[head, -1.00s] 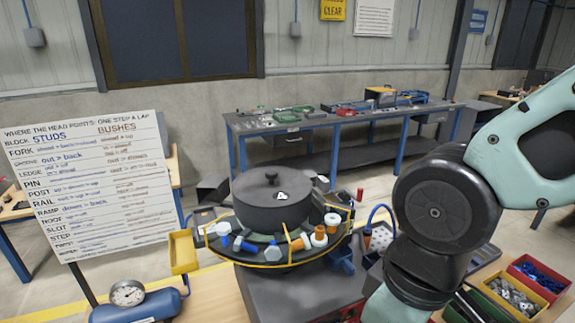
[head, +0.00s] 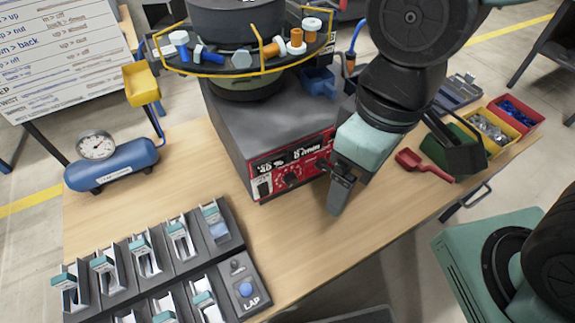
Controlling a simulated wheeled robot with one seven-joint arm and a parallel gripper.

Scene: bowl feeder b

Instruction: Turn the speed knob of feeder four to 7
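The feeder's grey base box (head: 245,115) stands on the wooden table, with a red control panel (head: 268,162) on its front. A dark round knob (head: 291,180) sits low on the panel with marks around it; its setting is too small to read. White lettering and a small display sit above it. I cannot read for sure which feeder number it bears. My gripper (head: 336,205) points down in front of the panel's right end, to the right of the knob and apart from it. It hides part of the panel's right side. Its finger opening cannot be made out.
A round bowl with a yellow rail (head: 250,70) tops the feeder. A blue air tank with gauge (head: 112,165) is left, a black fixture rack (head: 160,262) front left. A red scoop (head: 425,166) and parts bins (head: 517,112) lie right. Table in front of the panel is clear.

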